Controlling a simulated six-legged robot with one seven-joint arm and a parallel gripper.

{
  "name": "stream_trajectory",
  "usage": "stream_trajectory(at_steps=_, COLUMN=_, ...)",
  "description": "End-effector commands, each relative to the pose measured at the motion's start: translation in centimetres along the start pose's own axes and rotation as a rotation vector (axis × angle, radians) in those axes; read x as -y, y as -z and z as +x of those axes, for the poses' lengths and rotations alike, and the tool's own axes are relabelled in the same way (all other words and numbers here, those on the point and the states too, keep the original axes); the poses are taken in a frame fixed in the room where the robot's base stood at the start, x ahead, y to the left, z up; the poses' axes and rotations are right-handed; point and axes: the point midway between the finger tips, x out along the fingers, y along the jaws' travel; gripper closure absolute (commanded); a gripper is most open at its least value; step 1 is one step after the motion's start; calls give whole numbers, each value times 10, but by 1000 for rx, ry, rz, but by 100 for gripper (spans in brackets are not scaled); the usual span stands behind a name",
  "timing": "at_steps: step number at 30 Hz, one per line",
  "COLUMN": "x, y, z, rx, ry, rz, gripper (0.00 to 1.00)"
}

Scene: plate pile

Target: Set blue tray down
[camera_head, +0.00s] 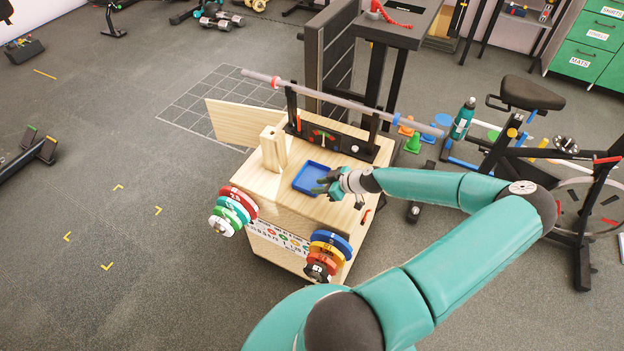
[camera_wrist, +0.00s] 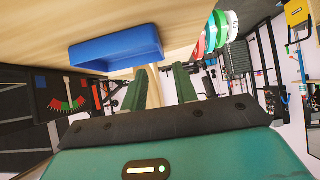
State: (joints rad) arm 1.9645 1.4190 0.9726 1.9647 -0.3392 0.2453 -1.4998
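The blue tray (camera_head: 307,174) is a small, empty, rimmed rectangle on the wooden box top (camera_head: 258,182) in the head view. It appears to lie flat there. My gripper (camera_head: 326,184) is at the tray's right edge in that view. In the wrist view, which is tipped over, the tray (camera_wrist: 115,46) shows at the upper left against the pale wood. My two dark green fingers (camera_wrist: 161,78) stand apart with an empty gap between them. The left fingertip is close to the tray's edge; whether it touches cannot be told.
A wooden block (camera_head: 273,148) stands left of the tray. A dial panel (camera_head: 325,139) and a long bar (camera_head: 340,98) are behind it. Weight plates (camera_head: 234,208) and more plates (camera_head: 328,254) hang at the box's front. A bottle (camera_head: 463,119) and exercise bike stand right.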

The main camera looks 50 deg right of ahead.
Motion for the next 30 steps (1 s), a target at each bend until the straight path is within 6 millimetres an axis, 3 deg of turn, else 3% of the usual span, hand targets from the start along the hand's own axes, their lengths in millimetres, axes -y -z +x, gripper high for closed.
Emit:
stream_trajectory(at_steps=8, x=2, y=-1, z=25, rx=1, ry=2, rz=1, gripper=71)
stream_trajectory(at_steps=15, x=3, y=-2, z=60, rx=2, ry=2, rz=-1, gripper=71)
stream_trajectory(at_steps=24, x=3, y=-2, z=65, rx=2, ry=0, rz=1, gripper=71)
stream_trajectory(at_steps=28, x=3, y=-2, z=65, rx=2, ry=0, rz=1, gripper=96)
stream_trajectory(at_steps=30, x=3, y=-2, z=65, rx=2, ry=0, rz=1, gripper=100)
